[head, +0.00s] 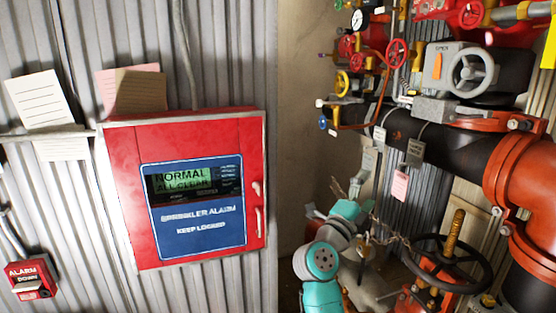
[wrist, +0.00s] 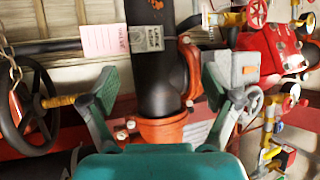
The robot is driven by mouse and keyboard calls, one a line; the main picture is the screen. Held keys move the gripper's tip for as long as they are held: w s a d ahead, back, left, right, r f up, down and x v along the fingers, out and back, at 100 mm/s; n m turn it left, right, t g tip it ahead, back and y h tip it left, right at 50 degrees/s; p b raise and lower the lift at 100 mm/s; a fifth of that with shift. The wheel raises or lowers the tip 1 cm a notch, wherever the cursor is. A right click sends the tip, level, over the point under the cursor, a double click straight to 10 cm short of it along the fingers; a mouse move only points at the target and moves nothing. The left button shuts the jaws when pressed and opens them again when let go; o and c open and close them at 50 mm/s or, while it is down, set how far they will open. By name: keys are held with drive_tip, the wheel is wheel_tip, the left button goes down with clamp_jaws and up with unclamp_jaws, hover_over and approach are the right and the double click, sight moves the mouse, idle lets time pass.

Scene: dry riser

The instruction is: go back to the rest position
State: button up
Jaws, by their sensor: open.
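Beyond the fingers is a black vertical pipe (wrist: 155,60) with an orange-red flange (wrist: 162,130); a gap seems to lie between, though the distance is hard to tell. In the head view my teal arm rises at the lower middle, in front of the corner of the room. Its end is small there, and the fingers are hard to make out against the pipes and tags.
A black handwheel (head: 447,272) with a brass stem stands right of my arm, with a chain beside it. A large orange-red pipe fitting (head: 525,185) is at the right. A red sprinkler alarm cabinet (head: 125,200) reading "NORMAL ALL CLEAR" hangs on the left wall. Small valves crowd the upper right.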

drive_tip(key=s+d+f+n+t+y, duration=0.2)
drive_tip(key=s+f+n+t+y, duration=0.35)
drive_tip(key=s+f+n, duration=1.4)
drive_tip(key=s+a+f+n+g+y, duration=0.1)
drive_tip(key=s+f+g+y, duration=0.1)
drive_tip(key=s, duration=1.1)
drive_tip(key=s+a+f+n+g+y, duration=0.2)
drive_tip(key=s+f+y, duration=0.2)
drive_tip(key=s, duration=1)
drive_tip(key=s+a+f+n+g+y, duration=0.2)
drive_tip(key=s+f, duration=0.5)
drive_tip(key=s, duration=0.6)
drive_tip(key=shift+s+f+g+y, duration=0.25)
drive_tip(key=shift+s+g+y, duration=0.05)
drive_tip(key=shift+g+y, duration=0.3)
drive_tip(key=shift+n, duration=0.25)
